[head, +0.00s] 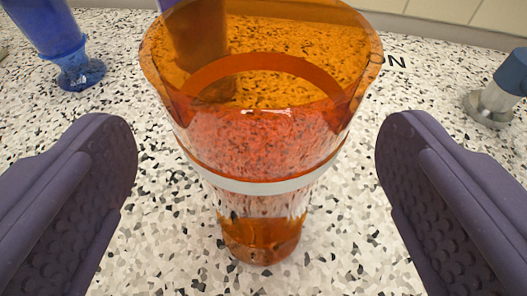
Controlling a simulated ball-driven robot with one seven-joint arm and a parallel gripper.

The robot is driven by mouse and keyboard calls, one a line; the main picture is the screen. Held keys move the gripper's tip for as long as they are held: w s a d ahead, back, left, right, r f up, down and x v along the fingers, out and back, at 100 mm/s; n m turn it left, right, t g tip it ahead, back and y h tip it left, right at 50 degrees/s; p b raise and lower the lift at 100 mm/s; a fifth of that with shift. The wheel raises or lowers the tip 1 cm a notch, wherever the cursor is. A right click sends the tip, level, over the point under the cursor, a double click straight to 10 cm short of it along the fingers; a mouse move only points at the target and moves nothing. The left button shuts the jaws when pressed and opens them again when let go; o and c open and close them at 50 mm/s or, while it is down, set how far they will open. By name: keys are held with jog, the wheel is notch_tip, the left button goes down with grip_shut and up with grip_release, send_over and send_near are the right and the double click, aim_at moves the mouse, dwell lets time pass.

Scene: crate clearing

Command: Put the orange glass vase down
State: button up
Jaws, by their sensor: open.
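The orange glass vase (262,150) stands upright on the speckled surface, in the middle of the head view. It is see-through, wide at the top and narrower below, with a pale band around its middle. My gripper (257,160) is open, with one purple finger on each side of the vase. A clear gap shows between each finger and the glass, so neither appears to touch it. The vase's base rests on the speckled surface.
A blue glass vessel (52,30) stands at the upper left. A dark blue and grey object (497,98) stands at the right edge. A dark shape shows through the vase's rim, unclear. The speckled surface (340,245) around the vase is clear.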

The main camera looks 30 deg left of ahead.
jog(key=x, duration=0.3)
jog(key=shift+w+a+f, duration=0.1)
jog(key=shift+w+f, duration=0.1)
jog(key=shift+w, duration=0.15)
grip_shut()
jog(key=shift+r, duration=0.55)
jog(key=r, duration=0.2)
jog(key=p, duration=0.1)
jog(key=shift+s+d+r, duration=0.3)
jog(key=shift+r, duration=0.1)
jog(key=p, duration=0.6)
send_near(266, 22)
jog(key=shift+s+d+f, duration=0.15)
jog(key=shift+d, duration=0.35)
jog(key=shift+s+d+f, duration=0.1)
jog(key=shift+d+f, duration=0.05)
jog(key=shift+d, duration=0.35)
